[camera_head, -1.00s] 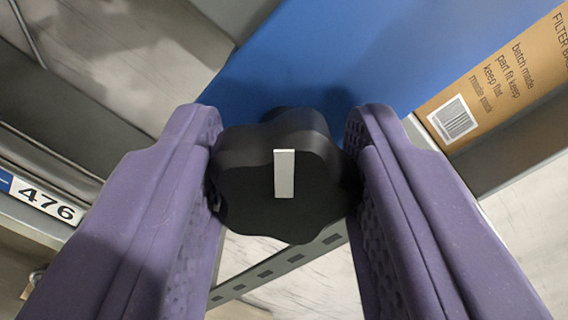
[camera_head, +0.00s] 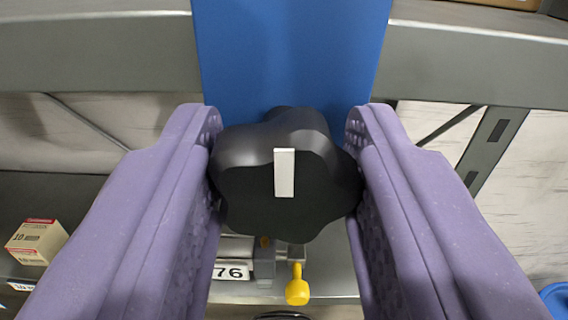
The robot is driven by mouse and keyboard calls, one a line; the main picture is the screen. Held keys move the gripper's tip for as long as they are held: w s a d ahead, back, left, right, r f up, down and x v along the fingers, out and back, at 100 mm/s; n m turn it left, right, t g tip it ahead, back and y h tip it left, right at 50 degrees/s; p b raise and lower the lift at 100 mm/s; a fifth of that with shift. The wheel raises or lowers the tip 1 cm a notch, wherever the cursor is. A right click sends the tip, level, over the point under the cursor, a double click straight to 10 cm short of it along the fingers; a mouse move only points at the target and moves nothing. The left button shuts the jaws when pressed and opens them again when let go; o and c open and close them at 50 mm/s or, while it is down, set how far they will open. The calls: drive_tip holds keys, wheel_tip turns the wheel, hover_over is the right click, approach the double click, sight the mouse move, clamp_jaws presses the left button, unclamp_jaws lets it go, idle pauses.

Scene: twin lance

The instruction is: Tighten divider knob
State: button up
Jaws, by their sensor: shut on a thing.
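The divider knob (camera_head: 285,215) is black and lobed, with a white mark (camera_head: 284,172) that points straight up and down in the picture. My gripper (camera_head: 285,165) has two purple padded fingers, one on each side of the knob, and is shut on it. Behind the knob stands the blue divider (camera_head: 290,55), upright in the picture. The place where the knob meets the divider is hidden behind the knob.
A grey shelf beam (camera_head: 100,52) runs across behind the divider. A small cream box (camera_head: 37,242) sits on a lower shelf at left. Below the knob are a yellow handle (camera_head: 297,288) and a number label (camera_head: 232,271). A grey upright (camera_head: 492,145) stands at right.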

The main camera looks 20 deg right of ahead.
idle(0.4)
drive_tip(key=o, duration=1.1)
drive_tip(key=shift+c, duration=0.2)
drive_tip(key=b+v, duration=0.2)
drive_tip(key=v, duration=0.5)
drive_tip(key=shift+s+a, duration=0.15)
drive_tip(key=shift+s, duration=0.2)
